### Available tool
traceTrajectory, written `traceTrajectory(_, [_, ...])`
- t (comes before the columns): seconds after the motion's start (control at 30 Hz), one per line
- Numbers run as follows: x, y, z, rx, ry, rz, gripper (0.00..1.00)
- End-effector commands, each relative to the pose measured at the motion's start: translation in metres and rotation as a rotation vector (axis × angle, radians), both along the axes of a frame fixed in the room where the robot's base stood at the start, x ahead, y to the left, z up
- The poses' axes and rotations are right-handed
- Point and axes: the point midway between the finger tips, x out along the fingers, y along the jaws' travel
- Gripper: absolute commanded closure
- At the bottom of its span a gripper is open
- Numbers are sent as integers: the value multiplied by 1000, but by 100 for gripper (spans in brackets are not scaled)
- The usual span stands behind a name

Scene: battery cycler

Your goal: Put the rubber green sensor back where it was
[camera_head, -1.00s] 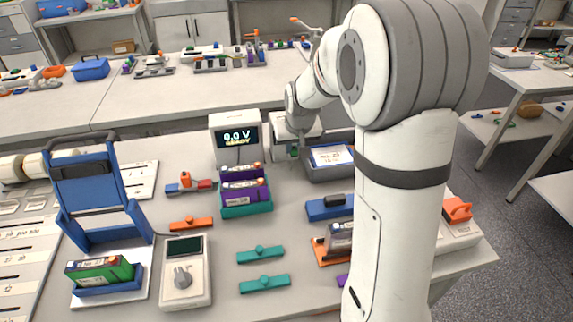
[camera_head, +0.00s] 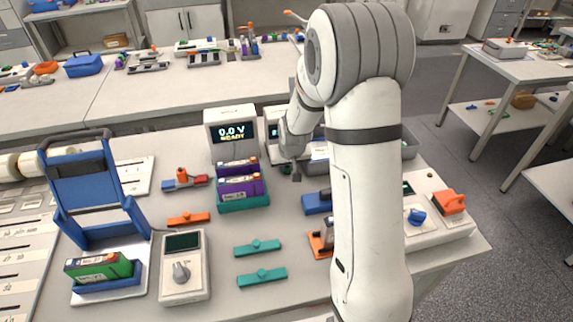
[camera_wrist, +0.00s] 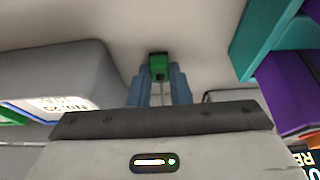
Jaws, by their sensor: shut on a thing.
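The small green sensor (camera_wrist: 159,66) is between my fingertips in the wrist view. My gripper (camera_wrist: 158,76) is shut on it and holds it over the grey-white bench top. In the head view my gripper (camera_head: 296,177) hangs over the bench, just right of the teal tray with the purple packs. The sensor cannot be made out clearly there.
The teal tray (camera_head: 243,205) with purple packs (camera_head: 241,188) stands left of my gripper, before a display unit (camera_head: 232,137). A grey bin (camera_wrist: 62,78) is on the other side. Teal clips (camera_head: 258,247) lie in front. Bare bench lies below my gripper.

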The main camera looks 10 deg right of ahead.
Motion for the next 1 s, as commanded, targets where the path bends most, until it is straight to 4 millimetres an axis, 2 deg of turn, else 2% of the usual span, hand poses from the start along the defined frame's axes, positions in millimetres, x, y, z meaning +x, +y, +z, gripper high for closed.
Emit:
traceTrajectory(0.13, [0,0,-4,0,0,0,100])
traceTrajectory(0.17, [0,0,-3,0,0,-1,81])
traceTrajectory(0.4, [0,-1,-2,-1,0,-1,62])
traceTrajectory(0.77, [0,-1,3,0,-1,-2,61])
traceTrajectory(1.0, [-14,-1,38,0,-6,-2,61])
